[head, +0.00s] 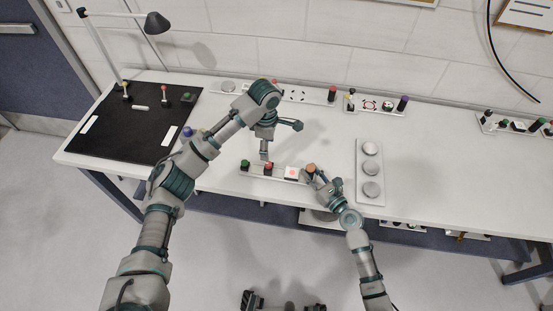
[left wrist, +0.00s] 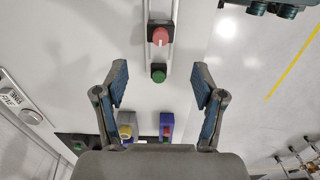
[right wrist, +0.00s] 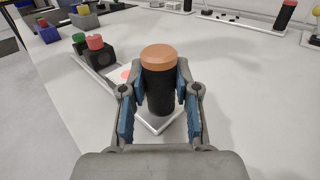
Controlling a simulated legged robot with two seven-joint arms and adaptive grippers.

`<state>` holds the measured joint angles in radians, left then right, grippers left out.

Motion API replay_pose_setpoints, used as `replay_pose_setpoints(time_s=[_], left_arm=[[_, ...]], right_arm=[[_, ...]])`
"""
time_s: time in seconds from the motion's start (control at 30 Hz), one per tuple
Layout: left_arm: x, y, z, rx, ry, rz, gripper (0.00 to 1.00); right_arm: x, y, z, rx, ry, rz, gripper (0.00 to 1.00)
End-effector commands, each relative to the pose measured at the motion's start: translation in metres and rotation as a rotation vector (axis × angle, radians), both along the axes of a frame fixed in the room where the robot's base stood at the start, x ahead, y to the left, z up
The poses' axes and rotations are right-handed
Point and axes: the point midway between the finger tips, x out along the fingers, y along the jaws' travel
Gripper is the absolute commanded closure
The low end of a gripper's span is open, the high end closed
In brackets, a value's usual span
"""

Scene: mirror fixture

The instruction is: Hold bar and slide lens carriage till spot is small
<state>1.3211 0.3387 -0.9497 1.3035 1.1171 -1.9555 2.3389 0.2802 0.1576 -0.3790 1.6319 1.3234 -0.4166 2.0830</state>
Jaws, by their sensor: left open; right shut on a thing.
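The bar (head: 280,178) lies on the white table and carries a green knob (head: 245,164), a red-knobbed block (head: 268,168) and a white plate with a small red spot (head: 292,174). An orange-topped black post (right wrist: 159,85) stands at its right end. My right gripper (head: 312,178) is shut on this post, one finger on each side. My left gripper (head: 265,157) is open and empty above the bar's left part. In the left wrist view, the green knob (left wrist: 158,73) and red knob (left wrist: 160,37) lie beyond and between its fingers. The spot is partly hidden in the right wrist view.
A plate with three round discs (head: 370,188) lies right of the bar. A black mat with a lamp (head: 125,130) is at the left. Several small fixtures line the table's back edge, including one with a black-and-red post (head: 332,95). Clear table lies behind the bar.

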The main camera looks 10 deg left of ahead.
Motion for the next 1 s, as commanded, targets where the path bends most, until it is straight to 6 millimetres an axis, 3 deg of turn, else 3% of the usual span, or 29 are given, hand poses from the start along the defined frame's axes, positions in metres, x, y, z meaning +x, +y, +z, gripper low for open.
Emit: replay_pose_setpoints(time_s=[0.03,0.17,0.23,0.27,0.4,0.6,0.77,1.0], left_arm=[[0.000,-0.001,-0.001,0.004,-0.001,-0.008,0.47],[-0.005,-0.014,-0.003,0.067,-0.024,-0.152,0.79],[-0.010,-0.027,-0.006,0.142,-0.043,-0.319,0.97],[-0.013,-0.034,-0.007,0.182,-0.050,-0.405,1.00],[-0.028,-0.061,-0.016,0.389,-0.056,-0.830,1.00],[-0.044,-0.083,-0.026,0.629,-0.005,-1.272,1.00],[-0.047,-0.085,-0.033,0.704,0.028,-1.402,1.00],[-0.034,-0.068,-0.062,0.707,0.033,-1.409,1.00]], right_arm=[[-0.001,0.000,-0.003,-0.003,0.005,0.001,1.00],[-0.001,0.000,-0.003,-0.003,0.005,0.001,1.00],[-0.001,0.000,-0.003,-0.003,0.005,0.001,1.00],[-0.001,0.000,-0.003,-0.003,0.005,0.001,1.00],[-0.001,0.000,-0.003,-0.003,0.005,0.001,1.00],[-0.001,0.000,-0.003,-0.003,0.005,0.001,1.00],[0.000,0.000,-0.003,-0.003,0.006,0.000,1.00],[0.000,-0.001,-0.003,-0.003,0.006,0.000,1.00]])
